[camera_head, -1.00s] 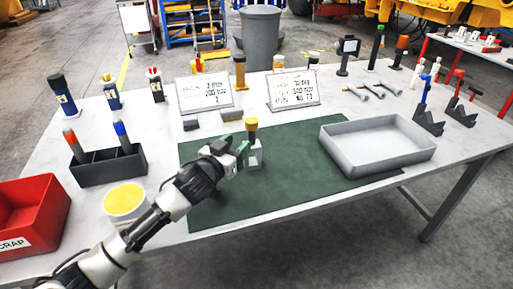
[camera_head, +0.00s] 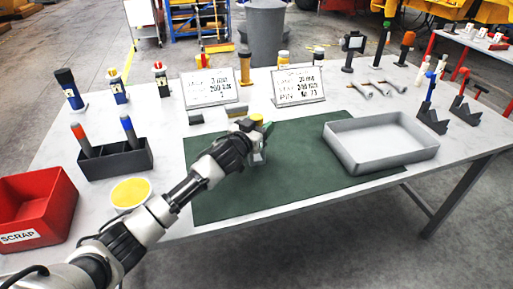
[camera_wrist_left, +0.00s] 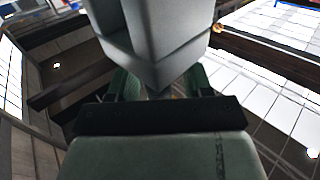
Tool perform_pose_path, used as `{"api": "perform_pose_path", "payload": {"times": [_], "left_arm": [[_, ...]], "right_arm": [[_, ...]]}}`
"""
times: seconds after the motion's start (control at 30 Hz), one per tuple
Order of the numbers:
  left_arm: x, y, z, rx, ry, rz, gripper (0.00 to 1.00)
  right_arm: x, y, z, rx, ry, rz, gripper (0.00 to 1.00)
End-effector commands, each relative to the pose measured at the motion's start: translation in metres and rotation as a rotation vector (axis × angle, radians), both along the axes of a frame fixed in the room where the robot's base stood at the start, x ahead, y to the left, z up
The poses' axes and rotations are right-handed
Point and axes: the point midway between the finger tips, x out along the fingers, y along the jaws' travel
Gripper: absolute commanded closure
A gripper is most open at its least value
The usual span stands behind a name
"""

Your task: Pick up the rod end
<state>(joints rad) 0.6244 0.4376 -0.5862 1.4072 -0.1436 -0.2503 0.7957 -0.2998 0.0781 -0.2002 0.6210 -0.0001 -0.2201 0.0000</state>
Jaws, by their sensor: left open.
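The rod end appears to be the grey piece (camera_head: 260,157) with a yellow top (camera_head: 256,117), upright on the dark green mat (camera_head: 300,188). My left gripper (camera_head: 264,130) is at this piece and hides much of it in the head view. In the left wrist view, a large grey angular body (camera_wrist_left: 155,35) fills the top middle, just beyond the green fingers of my left gripper (camera_wrist_left: 158,88). The fingers are apart, one on each side of its lower end. Contact cannot be told. My right gripper is not in view.
A grey tray (camera_head: 344,160) stands on the right of the mat. A red scrap bin (camera_head: 45,208), a dark holder (camera_head: 118,163) and a yellow-topped tub (camera_head: 131,192) are at the left. Two sign boards (camera_head: 298,87) stand behind the mat. The mat's front is clear.

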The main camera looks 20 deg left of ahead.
Motion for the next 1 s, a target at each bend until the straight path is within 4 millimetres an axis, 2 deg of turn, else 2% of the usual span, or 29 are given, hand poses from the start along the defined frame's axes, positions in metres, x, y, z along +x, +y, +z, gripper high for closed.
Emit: {"api": "perform_pose_path", "payload": {"times": [0.07,0.3,0.4,0.83,1.0], "left_arm": [[0.000,0.000,0.000,0.000,0.000,0.000,0.51],[0.000,0.000,0.000,0.000,0.000,0.000,0.88],[0.000,0.000,0.000,0.000,0.000,0.000,1.00],[0.000,0.000,0.003,0.000,-0.004,0.000,1.00],[0.000,0.001,0.016,0.000,-0.007,0.000,1.00]], "right_arm": [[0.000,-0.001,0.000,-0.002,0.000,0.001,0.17],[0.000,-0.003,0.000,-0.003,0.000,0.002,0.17],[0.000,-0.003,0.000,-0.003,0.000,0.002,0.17],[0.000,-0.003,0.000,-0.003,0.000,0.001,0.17],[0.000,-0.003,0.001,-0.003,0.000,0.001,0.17]]}}
